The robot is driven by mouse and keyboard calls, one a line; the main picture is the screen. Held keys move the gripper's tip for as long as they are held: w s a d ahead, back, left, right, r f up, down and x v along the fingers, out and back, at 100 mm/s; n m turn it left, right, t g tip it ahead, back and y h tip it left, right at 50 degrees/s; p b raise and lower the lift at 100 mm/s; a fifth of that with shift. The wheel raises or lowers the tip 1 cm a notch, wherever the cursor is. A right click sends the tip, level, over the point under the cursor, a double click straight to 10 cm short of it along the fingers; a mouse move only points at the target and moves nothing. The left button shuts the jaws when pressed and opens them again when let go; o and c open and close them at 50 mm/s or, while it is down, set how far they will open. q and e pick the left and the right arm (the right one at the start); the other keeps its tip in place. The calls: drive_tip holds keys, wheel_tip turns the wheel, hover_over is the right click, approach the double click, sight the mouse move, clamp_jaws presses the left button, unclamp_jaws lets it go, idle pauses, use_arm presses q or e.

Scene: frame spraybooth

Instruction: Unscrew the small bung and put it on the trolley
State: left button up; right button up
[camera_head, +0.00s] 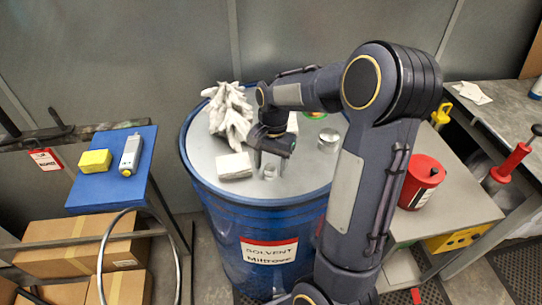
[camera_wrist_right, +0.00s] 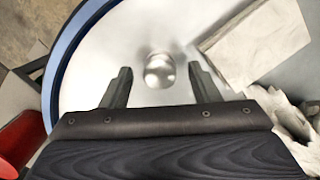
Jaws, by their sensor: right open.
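The small bung (camera_head: 270,172) is a shiny metal knob on the grey lid of the blue drum (camera_head: 240,225), near the front of the lid. It also shows as a round silver cap in the right wrist view (camera_wrist_right: 160,70). My right gripper (camera_head: 270,163) is over the lid, pointing down at the bung. In the wrist view its open fingers (camera_wrist_right: 158,67) stand apart on either side of the bung, with a gap at each side. A grey-topped unit (camera_head: 465,207), perhaps the trolley, stands right of the drum. My left gripper is out of view.
White gloves (camera_head: 230,115) and a pale block (camera_head: 234,166) lie on the lid close to my gripper. A larger metal bung (camera_head: 328,141) is farther right. A red canister (camera_head: 421,182) stands on the grey top. A blue shelf (camera_head: 112,187) is at left.

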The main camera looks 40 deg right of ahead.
drive_tip(key=c, duration=1.1)
drive_tip(key=o, duration=0.5)
drive_tip(key=c, duration=0.4)
drive_tip(key=n, duration=0.3)
drive_tip(key=shift+r+p, duration=0.1)
drive_tip(key=shift+p, duration=0.25)
drive_tip(key=shift+n, duration=0.9)
drive_tip(key=n, duration=0.4)
drive_tip(key=shift+a+g+h+p, duration=0.1)
drive_tip(key=shift+g+h+p, duration=0.25)
drive_tip(key=shift+g+h, duration=0.05)
drive_tip(key=shift+n, duration=0.3)
